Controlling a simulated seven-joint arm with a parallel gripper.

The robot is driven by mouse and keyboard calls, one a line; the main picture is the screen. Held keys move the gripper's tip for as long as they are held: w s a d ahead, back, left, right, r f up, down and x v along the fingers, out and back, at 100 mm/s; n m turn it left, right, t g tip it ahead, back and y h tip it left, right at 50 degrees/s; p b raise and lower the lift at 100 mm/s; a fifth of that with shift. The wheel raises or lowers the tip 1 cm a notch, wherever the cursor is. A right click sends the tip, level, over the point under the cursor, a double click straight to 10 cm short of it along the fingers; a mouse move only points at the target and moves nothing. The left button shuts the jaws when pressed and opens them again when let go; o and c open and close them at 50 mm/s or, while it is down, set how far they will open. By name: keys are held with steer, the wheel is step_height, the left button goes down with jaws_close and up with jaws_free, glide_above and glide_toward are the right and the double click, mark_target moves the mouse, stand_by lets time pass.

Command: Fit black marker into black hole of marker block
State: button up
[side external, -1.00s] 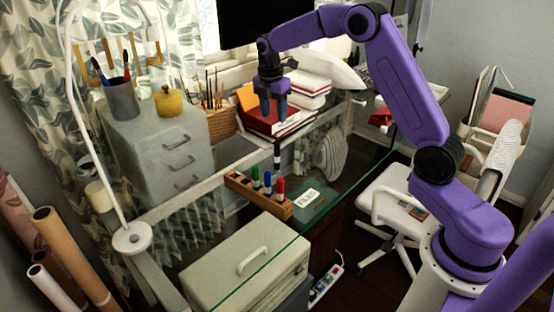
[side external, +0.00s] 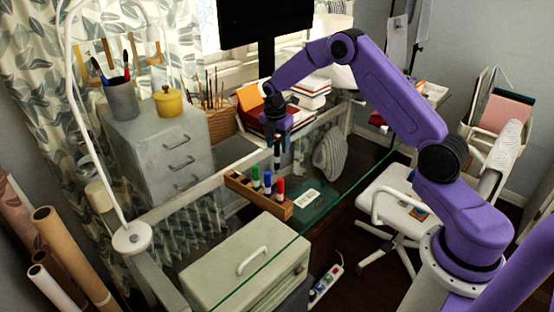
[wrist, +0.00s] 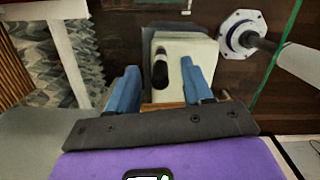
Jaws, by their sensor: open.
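The black marker (side external: 277,152) is upright with a pale band, above and just behind the red marker's top in the side view. My gripper (side external: 279,146) is open with its blue fingers around the marker's upper part. In the wrist view the marker (wrist: 160,68) shows between the two spread fingers, with a gap visible on each side. I cannot tell what its lower end rests on. The wooden marker block (side external: 239,186) stands on the glass desk and holds green, blue and red markers. The black hole cannot be made out.
A cream box (side external: 215,262) with a handle is in front of the block. A pale label card (side external: 306,198) lies right of the block. Books (side external: 312,86) and a brush basket (side external: 222,122) are behind.

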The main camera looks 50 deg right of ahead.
mark_target(277, 155)
steer(key=shift+f, duration=2.6)
jaws_close()
